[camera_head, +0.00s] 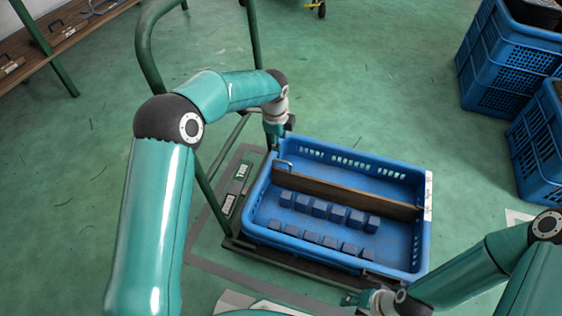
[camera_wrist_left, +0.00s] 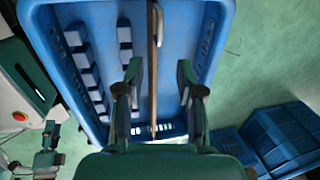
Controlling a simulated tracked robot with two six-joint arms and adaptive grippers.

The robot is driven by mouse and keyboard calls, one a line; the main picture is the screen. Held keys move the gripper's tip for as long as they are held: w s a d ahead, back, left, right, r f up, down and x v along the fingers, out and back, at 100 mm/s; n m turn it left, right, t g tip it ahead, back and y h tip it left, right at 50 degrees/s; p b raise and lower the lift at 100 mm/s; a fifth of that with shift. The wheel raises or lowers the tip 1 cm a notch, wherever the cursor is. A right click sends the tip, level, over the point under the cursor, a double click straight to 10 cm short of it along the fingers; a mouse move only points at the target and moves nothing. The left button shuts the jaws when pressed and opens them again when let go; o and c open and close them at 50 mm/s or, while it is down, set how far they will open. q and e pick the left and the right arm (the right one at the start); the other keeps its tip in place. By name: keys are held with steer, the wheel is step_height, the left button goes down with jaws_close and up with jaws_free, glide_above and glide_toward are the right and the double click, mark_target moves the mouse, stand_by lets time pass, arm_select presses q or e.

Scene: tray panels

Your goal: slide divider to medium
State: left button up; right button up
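A blue crate (camera_head: 345,262) stands at the middle of the head view. A thin brown divider (camera_head: 350,194) crosses it lengthwise, with two rows of blue blocks on its near side. In the left wrist view the divider (camera_wrist_left: 154,50) runs between the two fingers of my left gripper (camera_wrist_left: 160,70), which are apart on either side of it. I see no contact. In the head view my left gripper (camera_head: 277,145) is at the crate's upper left corner. My right gripper (camera_head: 352,298) is below the crate's near edge; its finger opening is unclear.
A green label plate (camera_head: 241,171) and a dark one (camera_head: 229,203) lie left of the crate. A green tubular frame (camera_head: 148,50) rises behind my left arm. Blue crates (camera_head: 505,65) stand at the right. The crate's strip beyond the divider looks empty.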

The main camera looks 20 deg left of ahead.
mark_target(282, 161)
arm_select(q)
steer(key=f+b, duration=0.1)
steer(key=f, duration=0.3)
steer(key=w+f+b, duration=0.1)
steer(key=f+b, duration=0.1)
steer(key=f, duration=0.2)
steer(key=w+f+b, duration=0.1)
steer(key=f, duration=0.2)
steer(key=shift+w+f, duration=0.15)
steer(key=shift+f, duration=0.25)
jaws_close()
